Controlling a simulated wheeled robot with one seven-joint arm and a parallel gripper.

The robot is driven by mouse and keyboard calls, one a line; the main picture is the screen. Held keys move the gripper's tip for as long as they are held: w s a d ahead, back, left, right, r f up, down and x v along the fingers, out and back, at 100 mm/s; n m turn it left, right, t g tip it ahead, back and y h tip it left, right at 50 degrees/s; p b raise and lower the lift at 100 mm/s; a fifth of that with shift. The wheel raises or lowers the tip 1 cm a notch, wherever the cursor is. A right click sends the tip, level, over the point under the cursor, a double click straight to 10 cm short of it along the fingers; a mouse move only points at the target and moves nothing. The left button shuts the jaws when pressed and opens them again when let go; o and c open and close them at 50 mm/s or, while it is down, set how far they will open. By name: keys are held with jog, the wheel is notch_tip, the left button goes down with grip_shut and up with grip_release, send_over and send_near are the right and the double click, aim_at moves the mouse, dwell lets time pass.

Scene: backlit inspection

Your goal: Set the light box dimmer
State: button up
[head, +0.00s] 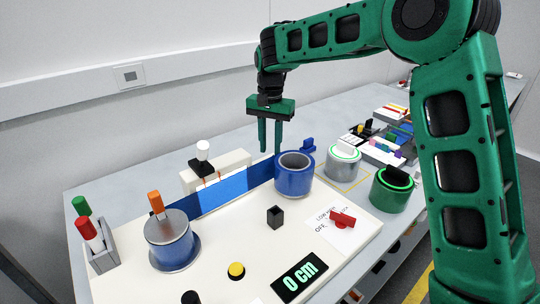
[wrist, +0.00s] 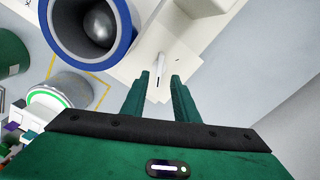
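A red pointer knob (head: 342,219) sits on a white label card (head: 330,232) at the right of the cream board. The words LOW and OFF show on the card; the rest is too small or covered. It looks like the dimmer, and I cannot tell its exact setting. My gripper (head: 270,152) hangs pointing down over the back of the board, behind and left of the knob and well apart from it. The knob is not visible in the wrist view.
A blue-rimmed pot (head: 295,178) stands just below and right of my gripper; a shiny ball shows inside in the wrist view. A grey pot (head: 343,162) and green pot (head: 392,190) stand right. A black display (head: 300,277) reads 0 cm.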

aim_at(270, 159)
notch_tip(270, 159, up, 6)
jog(key=shift+r, duration=0.25)
dwell(0.4)
